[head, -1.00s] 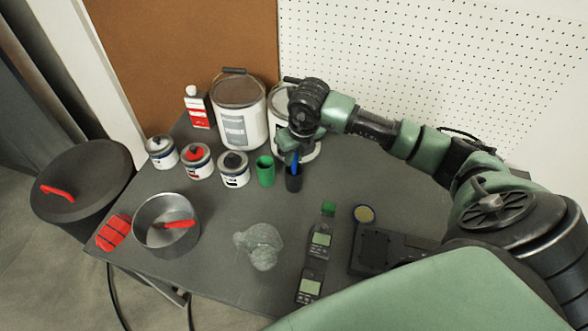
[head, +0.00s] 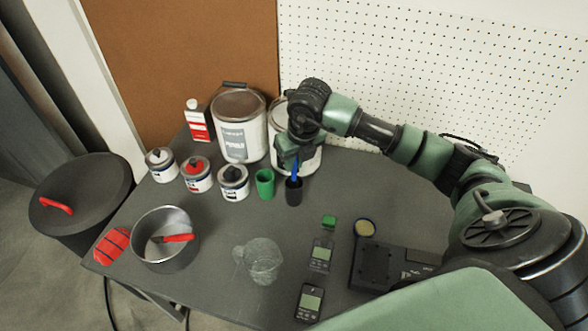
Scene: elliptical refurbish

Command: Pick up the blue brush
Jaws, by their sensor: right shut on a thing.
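The blue brush (head: 295,172) stands upright in a dark cup (head: 293,193) near the back of the grey table; its lower end is hidden inside the cup. My right gripper (head: 291,160) points down right above the cup and is shut on the upper part of the brush. The wrist hides the top of the brush. My left gripper is not in view.
A green cup (head: 265,184) stands just left of the dark cup. Large paint buckets (head: 240,125) stand behind, with small cans (head: 233,182) to the left. A metal pot (head: 165,240), a clear glass vessel (head: 262,262) and handheld meters (head: 310,302) are nearer.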

